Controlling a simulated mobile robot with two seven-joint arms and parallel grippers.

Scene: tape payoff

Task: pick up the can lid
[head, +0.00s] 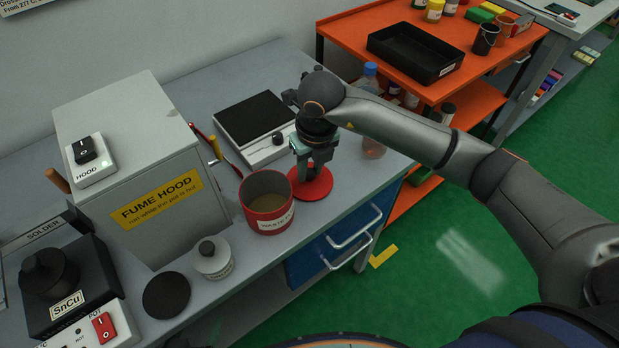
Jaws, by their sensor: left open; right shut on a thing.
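The can lid (322,187) is a flat red disc, beside the red can and level or nearly so; I cannot tell whether it touches the bench. My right gripper (308,174) points down over the lid's middle and is shut on it; the fingers hide the gripped part. The red can (268,222), labelled as waste, stands open just left of the lid, with brownish contents inside. My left gripper is not in view.
A scale-like device (246,117) lies behind the can. The fume hood box (135,170) stands left. A small lidded jar (212,262) and a black disc (166,295) are in front. An orange shelf cart (350,32) with a black tray (415,52) stands at back right.

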